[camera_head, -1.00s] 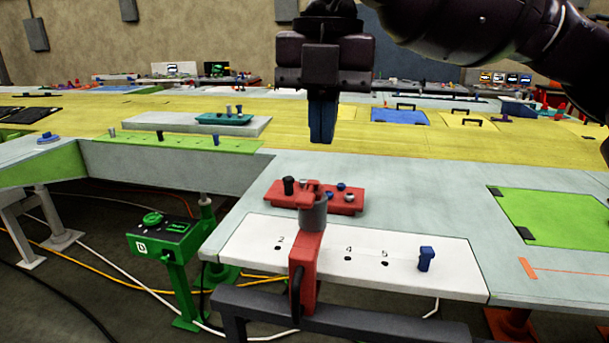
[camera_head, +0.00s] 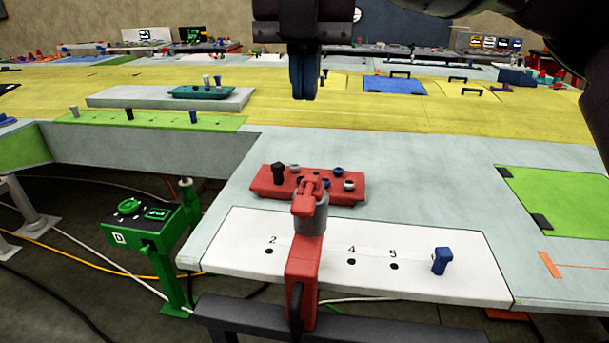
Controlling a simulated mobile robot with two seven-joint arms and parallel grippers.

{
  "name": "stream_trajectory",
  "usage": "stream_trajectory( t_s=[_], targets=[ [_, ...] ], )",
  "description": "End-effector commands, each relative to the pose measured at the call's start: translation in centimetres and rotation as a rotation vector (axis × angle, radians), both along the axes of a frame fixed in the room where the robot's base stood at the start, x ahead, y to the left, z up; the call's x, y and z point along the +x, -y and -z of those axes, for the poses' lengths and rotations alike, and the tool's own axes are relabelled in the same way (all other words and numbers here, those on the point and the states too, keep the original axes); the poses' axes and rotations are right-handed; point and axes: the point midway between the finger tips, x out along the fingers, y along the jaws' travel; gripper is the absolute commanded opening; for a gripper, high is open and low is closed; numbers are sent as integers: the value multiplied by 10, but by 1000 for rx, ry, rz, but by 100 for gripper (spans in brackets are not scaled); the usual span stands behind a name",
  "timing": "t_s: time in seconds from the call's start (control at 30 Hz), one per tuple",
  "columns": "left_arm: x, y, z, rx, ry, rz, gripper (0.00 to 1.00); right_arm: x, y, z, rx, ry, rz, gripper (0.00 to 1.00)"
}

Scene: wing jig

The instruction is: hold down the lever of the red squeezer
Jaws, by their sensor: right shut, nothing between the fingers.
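The red squeezer (camera_head: 304,265) stands upright at the front edge of the grey wing panel, over the white numbered strip. Its red lever (camera_head: 311,190) is at its top, above a grey collar (camera_head: 309,212). My right gripper (camera_head: 303,97) points down with its blue fingers together and empty. In the picture it is above the squeezer and apart from it. My left gripper is not in view.
A red tray (camera_head: 262,186) with several pegs lies just behind the squeezer. A blue peg (camera_head: 441,261) stands on the white strip (camera_head: 470,250). A green control box (camera_head: 150,220) stands at left. A green panel (camera_head: 565,208) lies at right.

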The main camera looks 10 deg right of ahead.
Motion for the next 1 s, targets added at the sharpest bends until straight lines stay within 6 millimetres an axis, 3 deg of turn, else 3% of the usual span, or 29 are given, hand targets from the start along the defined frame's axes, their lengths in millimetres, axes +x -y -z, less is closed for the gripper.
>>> stream_trajectory(
  t_s=[0.17, 0.7, 1.0],
  targets=[
    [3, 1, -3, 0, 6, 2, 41, 0, 0, 11, -3, -1, 0, 0],
    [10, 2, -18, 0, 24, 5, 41, -1, 0, 100, -1, -4, 0, 0],
    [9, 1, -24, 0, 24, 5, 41, 0, 0, 134, 1, -2, 0, 0]
  ],
)
